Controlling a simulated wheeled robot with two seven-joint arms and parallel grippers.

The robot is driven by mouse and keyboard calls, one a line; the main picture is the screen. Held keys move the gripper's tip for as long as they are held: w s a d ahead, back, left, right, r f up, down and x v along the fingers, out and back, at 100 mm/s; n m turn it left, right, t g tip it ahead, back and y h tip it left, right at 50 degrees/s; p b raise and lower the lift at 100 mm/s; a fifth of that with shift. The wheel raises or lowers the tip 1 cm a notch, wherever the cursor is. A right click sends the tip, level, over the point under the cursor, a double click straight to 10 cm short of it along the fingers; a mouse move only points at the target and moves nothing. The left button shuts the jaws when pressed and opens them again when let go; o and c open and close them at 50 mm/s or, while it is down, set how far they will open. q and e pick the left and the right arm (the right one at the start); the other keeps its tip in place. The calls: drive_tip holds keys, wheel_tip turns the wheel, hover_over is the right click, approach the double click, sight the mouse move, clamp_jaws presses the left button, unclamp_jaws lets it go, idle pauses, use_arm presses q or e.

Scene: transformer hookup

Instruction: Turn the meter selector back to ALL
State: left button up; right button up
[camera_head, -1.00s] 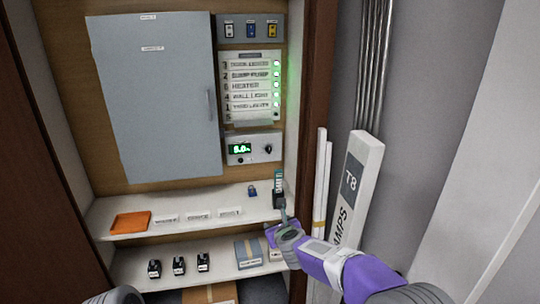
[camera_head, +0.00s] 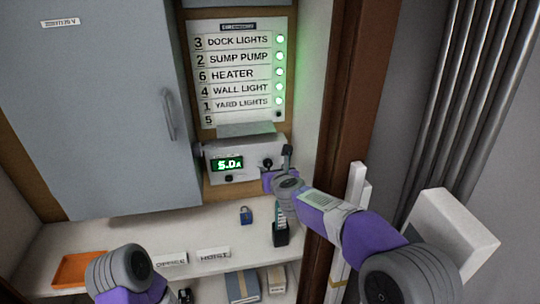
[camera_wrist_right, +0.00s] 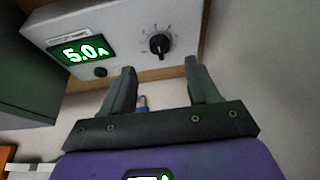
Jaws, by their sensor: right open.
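The grey meter box (camera_head: 217,150) has a green display reading 5.0 A. Its black selector knob (camera_head: 267,163) is on the right of its face. In the right wrist view the knob (camera_wrist_right: 159,44) has a white pointer mark and printed marks around it, too small to read. My right gripper (camera_head: 277,165) is just in front of the knob. In the right wrist view its open fingers (camera_wrist_right: 160,68) are apart, with the knob beyond the gap between the tips; no contact shows. My left gripper is out of view; part of my left arm shows at the bottom left.
A labelled panel (camera_head: 239,88) with green lights is above the meter. A grey cabinet door (camera_head: 100,110) stands to its left. The shelf (camera_head: 85,236) below holds a blue padlock (camera_head: 246,216), a dark handheld device (camera_head: 281,234) and an orange tray (camera_head: 78,268). A brown frame (camera_head: 335,130) is close on the right.

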sight(269, 165)
drive_tip(key=shift+p+x, duration=0.75)
drive_tip(key=shift+x, duration=2.8)
drive_tip(key=c, duration=1)
drive_tip(key=shift+c, duration=0.2)
